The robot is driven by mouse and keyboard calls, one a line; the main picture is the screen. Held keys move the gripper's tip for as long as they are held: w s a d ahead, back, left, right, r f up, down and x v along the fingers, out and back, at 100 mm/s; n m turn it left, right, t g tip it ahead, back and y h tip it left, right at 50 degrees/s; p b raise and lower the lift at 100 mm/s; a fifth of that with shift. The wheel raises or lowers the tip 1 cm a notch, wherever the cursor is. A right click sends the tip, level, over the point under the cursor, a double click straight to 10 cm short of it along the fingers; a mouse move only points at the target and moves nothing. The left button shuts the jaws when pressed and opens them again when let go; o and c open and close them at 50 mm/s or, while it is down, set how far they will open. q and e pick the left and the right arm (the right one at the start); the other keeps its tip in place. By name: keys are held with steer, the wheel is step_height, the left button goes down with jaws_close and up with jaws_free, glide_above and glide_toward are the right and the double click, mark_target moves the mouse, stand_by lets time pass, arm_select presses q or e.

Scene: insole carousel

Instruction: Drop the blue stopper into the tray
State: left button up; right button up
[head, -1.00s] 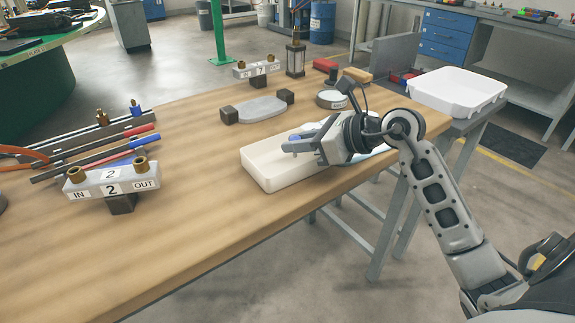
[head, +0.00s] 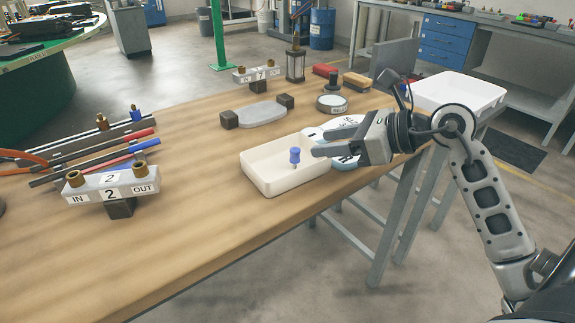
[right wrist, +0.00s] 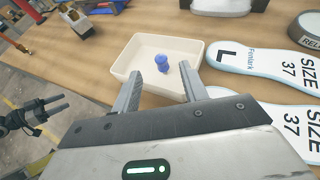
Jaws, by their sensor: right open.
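The blue stopper (head: 295,156) is inside the white tray (head: 268,182), seemingly upright on its floor, toward the right side. It also shows in the right wrist view (right wrist: 162,63), within the tray (right wrist: 131,54). My right gripper (head: 321,143) is open and empty, just right of the stopper and apart from it. In the right wrist view its two fingers (right wrist: 160,72) are spread, with the stopper beyond their tips.
Labelled white-and-blue insoles (right wrist: 250,62) lie right of the tray, partly behind my right gripper. A block marked 2 (head: 112,186) and several rods (head: 100,155) are on the left. Bare wood is in front.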

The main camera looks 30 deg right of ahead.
steer(key=v, duration=0.9)
